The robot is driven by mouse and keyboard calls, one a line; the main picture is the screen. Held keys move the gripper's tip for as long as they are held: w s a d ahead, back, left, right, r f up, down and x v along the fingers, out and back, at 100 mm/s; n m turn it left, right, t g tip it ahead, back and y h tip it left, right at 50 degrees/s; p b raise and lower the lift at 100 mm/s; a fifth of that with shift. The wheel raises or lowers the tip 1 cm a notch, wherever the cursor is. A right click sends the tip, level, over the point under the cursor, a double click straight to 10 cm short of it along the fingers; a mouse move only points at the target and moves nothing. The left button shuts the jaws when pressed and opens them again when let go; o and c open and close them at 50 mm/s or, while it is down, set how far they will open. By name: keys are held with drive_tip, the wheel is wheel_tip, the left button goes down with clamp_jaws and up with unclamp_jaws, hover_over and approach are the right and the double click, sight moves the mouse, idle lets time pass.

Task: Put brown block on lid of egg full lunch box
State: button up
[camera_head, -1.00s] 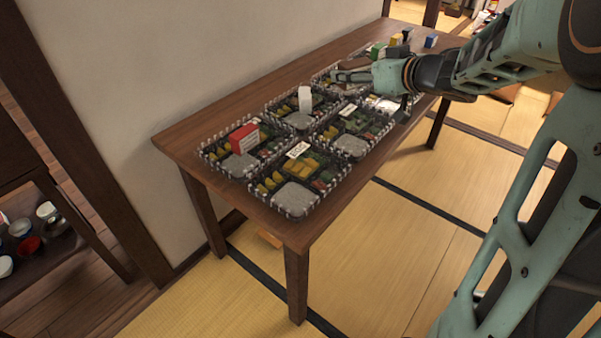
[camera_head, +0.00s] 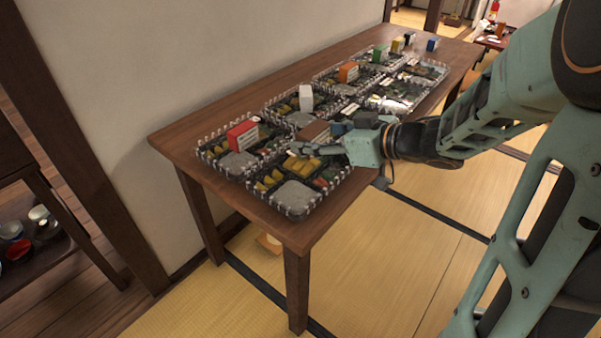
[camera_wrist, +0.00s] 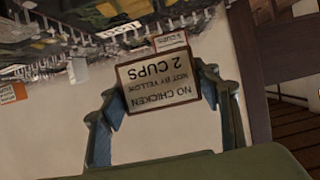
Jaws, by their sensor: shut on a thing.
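A brown block (camera_head: 315,131) with a white printed face is held between the fingers of my gripper (camera_head: 308,144). In the wrist view the block (camera_wrist: 160,80) shows its label, upside down, with "NO CHICKEN", "NOT BY YELLOW" and "2 CUPS". My gripper (camera_wrist: 161,88) is shut on the block's two sides. They are over the lunch boxes in the head view. The nearest lunch box (camera_head: 294,197) has yellow pieces and a grey lid area at its front corner. My gripper hides part of the box behind it. I cannot tell which box is full of egg.
A red block (camera_head: 242,134) stands on the front left box, a white block (camera_head: 306,97) on the box behind, and an orange block (camera_head: 348,72) farther back. Green, yellow and blue blocks are at the table's (camera_head: 180,133) far end. A wall borders its left side.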

sight(300, 176)
drive_tip(key=shift+s+a+f+b, duration=0.2)
drive_tip(key=shift+a+f+b, duration=0.1)
drive_tip(key=shift+a+f, duration=0.3)
drive_tip(key=shift+s+a+f+b, duration=0.15)
drive_tip(key=shift+a+f+b, duration=0.15)
drive_tip(key=shift+f, duration=0.35)
drive_tip(key=f+b, duration=0.1)
drive_tip(key=f, duration=0.1)
drive_tip(key=a+f+b, duration=0.1)
drive_tip(key=shift+s+f+b, duration=0.15)
drive_tip(key=shift+f+b, duration=0.2)
drive_tip(key=shift+f, duration=0.2)
drive_tip(key=shift+f, duration=0.2)
drive_tip(key=o, duration=1.2)
drive_tip(key=shift+c, duration=0.2)
drive_tip(key=shift+r, duration=0.1)
